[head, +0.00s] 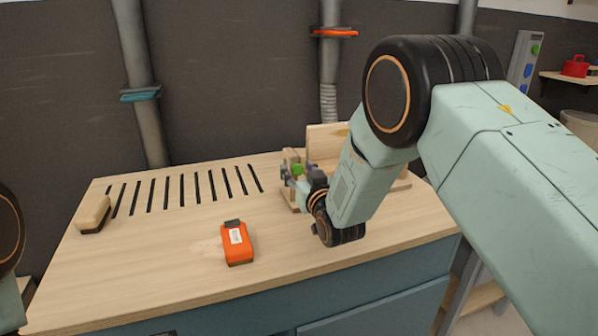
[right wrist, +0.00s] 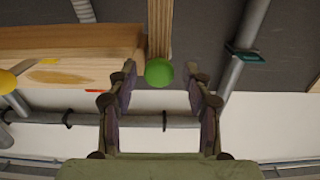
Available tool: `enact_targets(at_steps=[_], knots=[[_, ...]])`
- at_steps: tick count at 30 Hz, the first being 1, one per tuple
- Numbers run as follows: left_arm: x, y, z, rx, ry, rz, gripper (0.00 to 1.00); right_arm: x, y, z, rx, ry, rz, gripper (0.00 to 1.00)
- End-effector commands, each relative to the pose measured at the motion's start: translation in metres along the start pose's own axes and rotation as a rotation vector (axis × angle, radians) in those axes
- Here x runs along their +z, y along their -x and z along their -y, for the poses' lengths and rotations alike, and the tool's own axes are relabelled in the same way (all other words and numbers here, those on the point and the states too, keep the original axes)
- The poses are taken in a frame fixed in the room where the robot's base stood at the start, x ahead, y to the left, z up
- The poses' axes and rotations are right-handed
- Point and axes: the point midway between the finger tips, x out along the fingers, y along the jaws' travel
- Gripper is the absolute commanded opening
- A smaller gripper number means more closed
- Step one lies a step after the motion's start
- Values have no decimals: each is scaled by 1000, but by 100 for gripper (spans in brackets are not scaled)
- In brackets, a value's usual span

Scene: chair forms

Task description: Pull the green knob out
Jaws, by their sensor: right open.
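The green knob (head: 298,168) is a small round ball on a wooden fixture (head: 327,138) at the back right of the workbench. In the right wrist view the green knob (right wrist: 159,72) sits at the end of a wooden bar (right wrist: 160,28). My right gripper (head: 290,172) is at the fixture, close to the knob. In the right wrist view the right gripper (right wrist: 161,82) is open, with one finger on each side of the knob and a gap to each. Most of the fixture is hidden behind my right arm. My left gripper is not in view.
An orange device (head: 237,244) lies on the wooden benchtop (head: 170,255) near the front. A brush-like wooden block (head: 93,213) lies at the left. Dark slots line the back of the bench. Pipes run up the dark wall behind. The front left of the bench is clear.

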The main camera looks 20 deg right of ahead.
Motion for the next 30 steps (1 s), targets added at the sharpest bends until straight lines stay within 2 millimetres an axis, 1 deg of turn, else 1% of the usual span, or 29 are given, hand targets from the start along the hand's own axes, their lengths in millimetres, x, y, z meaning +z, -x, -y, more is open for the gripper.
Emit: enact_targets(at_steps=[1,2,18,19,30], knots=[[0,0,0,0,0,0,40,0,0,0,0,0,0,50],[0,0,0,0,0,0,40,0,0,0,0,0,0,47],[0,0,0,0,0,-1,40,-1,0,0,0,0,-3,1],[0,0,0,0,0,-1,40,-1,0,0,0,0,-3,0],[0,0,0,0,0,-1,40,-2,0,0,0,0,-4,0]])
